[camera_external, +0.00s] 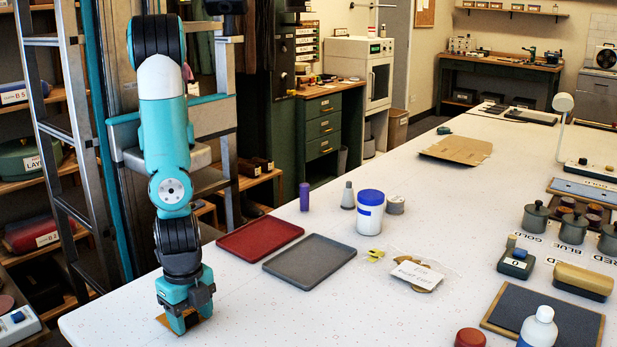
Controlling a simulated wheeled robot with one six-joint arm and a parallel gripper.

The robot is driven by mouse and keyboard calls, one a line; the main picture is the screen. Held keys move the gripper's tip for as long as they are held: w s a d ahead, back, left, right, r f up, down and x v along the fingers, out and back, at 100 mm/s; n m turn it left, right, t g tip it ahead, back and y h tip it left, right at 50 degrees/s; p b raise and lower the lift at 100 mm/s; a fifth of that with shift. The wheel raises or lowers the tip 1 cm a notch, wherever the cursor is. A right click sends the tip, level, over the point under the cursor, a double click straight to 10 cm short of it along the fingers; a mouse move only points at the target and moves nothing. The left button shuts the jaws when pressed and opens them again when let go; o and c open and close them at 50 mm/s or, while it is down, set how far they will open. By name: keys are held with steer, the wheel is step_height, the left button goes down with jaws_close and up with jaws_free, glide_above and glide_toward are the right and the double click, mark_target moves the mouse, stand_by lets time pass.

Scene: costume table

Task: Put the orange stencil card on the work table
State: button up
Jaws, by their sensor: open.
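My gripper (185,322) points straight down over the near left corner of the white work table (270,310). By its jaws is a small flat orange-brown piece, which looks like the orange stencil card (163,320). It appears to lie on the table top. The fingers hide most of it, with only edges showing on either side. The gripper is open; I cannot tell whether its fingers touch the card.
A red tray (260,237) and a grey tray (310,262) lie to the right of the arm. A white tub with a blue lid (370,212) and a purple cylinder (305,197) stand behind. The table front between the arm and the red round thing (470,338) is clear.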

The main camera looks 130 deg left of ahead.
mark_target(191, 314)
step_height(191, 314, up, 12)
steer(key=b, duration=0.3)
steer(key=a+r+n+t+y, duration=0.1)
steer(key=a+r, duration=0.3)
steer(key=a, duration=0.5)
steer(key=a+r+n, duration=0.2)
steer(key=a+r, duration=0.3)
steer(key=a, duration=0.4)
steer(key=s+a+r+n+y, duration=0.1)
steer(key=s+a+r+n, duration=0.1)
steer(key=s+a, duration=0.6)
steer(key=s+a+r+n+g+y, duration=0.1)
steer(key=s+a+r+n+y, duration=0.1)
steer(key=s+a+r, duration=0.3)
steer(key=s+a, duration=0.4)
steer(key=a, duration=0.1)
steer(key=shift+s, duration=0.25)
